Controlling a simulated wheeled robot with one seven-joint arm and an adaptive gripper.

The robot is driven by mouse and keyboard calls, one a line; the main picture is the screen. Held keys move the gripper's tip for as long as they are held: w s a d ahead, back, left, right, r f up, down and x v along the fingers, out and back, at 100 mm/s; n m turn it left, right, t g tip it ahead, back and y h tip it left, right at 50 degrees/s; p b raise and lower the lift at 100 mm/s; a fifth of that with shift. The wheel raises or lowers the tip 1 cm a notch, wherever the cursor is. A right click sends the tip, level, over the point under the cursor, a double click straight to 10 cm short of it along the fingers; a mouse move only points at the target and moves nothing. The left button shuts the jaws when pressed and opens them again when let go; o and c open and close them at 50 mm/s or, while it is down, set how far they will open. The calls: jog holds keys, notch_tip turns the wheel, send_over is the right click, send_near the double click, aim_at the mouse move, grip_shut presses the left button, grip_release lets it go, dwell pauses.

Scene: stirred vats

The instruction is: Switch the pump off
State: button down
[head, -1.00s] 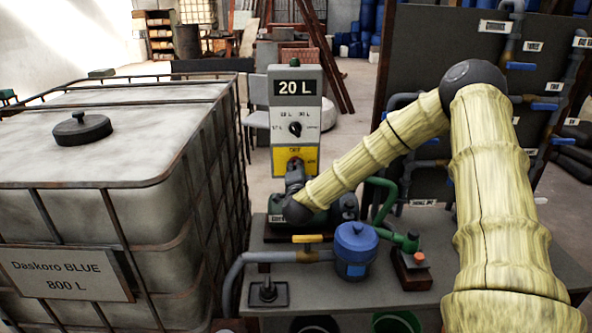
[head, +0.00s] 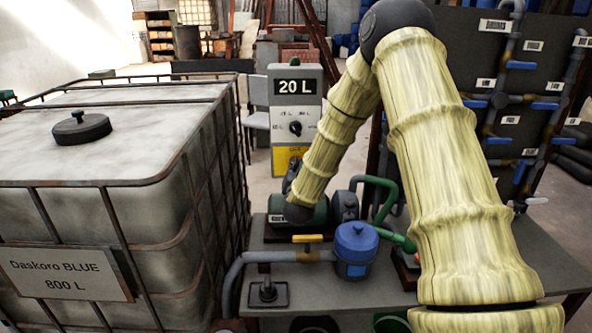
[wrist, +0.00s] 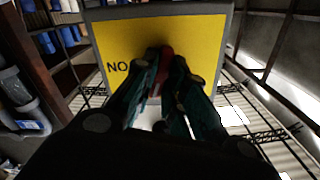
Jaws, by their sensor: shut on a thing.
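The grey control box (head: 312,110) stands behind the bench, with a "20 L" display, a black selector dial (head: 295,128) and a yellow plate (head: 285,160) low on its front. In the wrist view the yellow plate (wrist: 215,45) fills the top middle, with the letters "NO" beside a red knob (wrist: 166,54). My gripper (wrist: 167,66) has its teal fingers shut on the red knob. The fingers hide much of the knob, so its turn angle cannot be told. In the head view my arm hides the knob and most of the gripper.
A caged tank (head: 130,190) labelled "Daskoro BLUE 800 L" fills the left. On the bench (head: 380,290) are a blue filter housing (head: 355,245), a yellow-handled valve (head: 307,238) and green hose. A dark pipe board (head: 490,50) stands behind my arm at the right.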

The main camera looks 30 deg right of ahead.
jog(key=shift+s+f+n, duration=0.1)
jog(key=shift+f+n, duration=0.05)
jog(key=shift+n, duration=0.8)
jog(key=shift+f+n, duration=0.1)
jog(key=shift+n, duration=0.85)
jog(key=c, duration=1.5)
grip_release()
jog(key=shift+o, duration=0.2)
jog(key=shift+r, duration=0.15)
jog(key=v, duration=1.2)
jog(key=shift+d, duration=0.1)
